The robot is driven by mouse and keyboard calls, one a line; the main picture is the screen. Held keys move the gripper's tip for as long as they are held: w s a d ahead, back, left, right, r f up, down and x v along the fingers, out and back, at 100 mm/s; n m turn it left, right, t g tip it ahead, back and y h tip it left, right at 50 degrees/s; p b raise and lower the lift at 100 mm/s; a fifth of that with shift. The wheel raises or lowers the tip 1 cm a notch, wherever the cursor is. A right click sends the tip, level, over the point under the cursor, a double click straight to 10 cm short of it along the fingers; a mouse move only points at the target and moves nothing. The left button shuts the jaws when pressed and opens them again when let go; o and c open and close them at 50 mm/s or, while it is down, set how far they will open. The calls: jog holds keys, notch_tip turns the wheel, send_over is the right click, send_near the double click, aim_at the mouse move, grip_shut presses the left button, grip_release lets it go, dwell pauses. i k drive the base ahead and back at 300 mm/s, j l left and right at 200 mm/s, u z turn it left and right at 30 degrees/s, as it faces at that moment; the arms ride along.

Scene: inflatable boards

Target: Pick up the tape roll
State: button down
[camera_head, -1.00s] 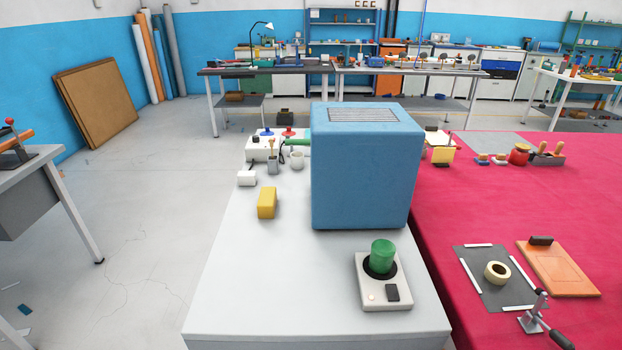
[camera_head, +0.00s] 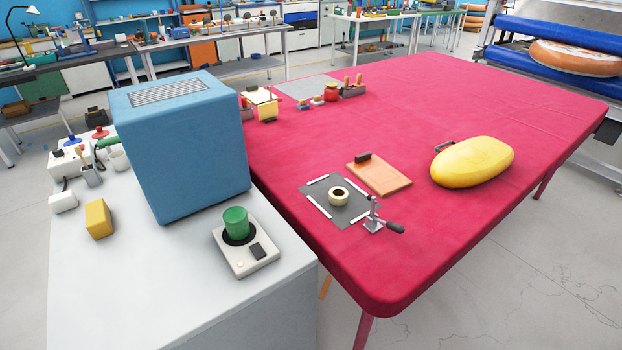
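The tape roll (camera_head: 338,196) is a small cream ring with a dark hole. It lies flat on a dark grey mat (camera_head: 350,214) with white strips along its edges. The mat is on the red-covered table (camera_head: 450,240), near the table's near left side. My gripper is not in view.
A toggle clamp (camera_head: 374,222) stands at the mat's right corner. An orange board (camera_head: 385,177) with a black handle lies behind the mat. A yellow oval object (camera_head: 472,162) is further right. A blue box (camera_head: 185,150) and a device with a green cylinder (camera_head: 245,254) stand on the white table. The red table's front right is clear.

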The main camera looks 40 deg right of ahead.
aim_at(342, 200)
jog(key=i+j+z, duration=0.25)
jog(key=i+j, duration=0.2)
jog(key=j, duration=0.25)
jog(key=i+j+z, duration=0.25)
jog(key=i+j, duration=0.15)
jog(key=j, duration=0.35)
jog(key=i+j+z, duration=0.15)
jog(key=j, duration=0.3)
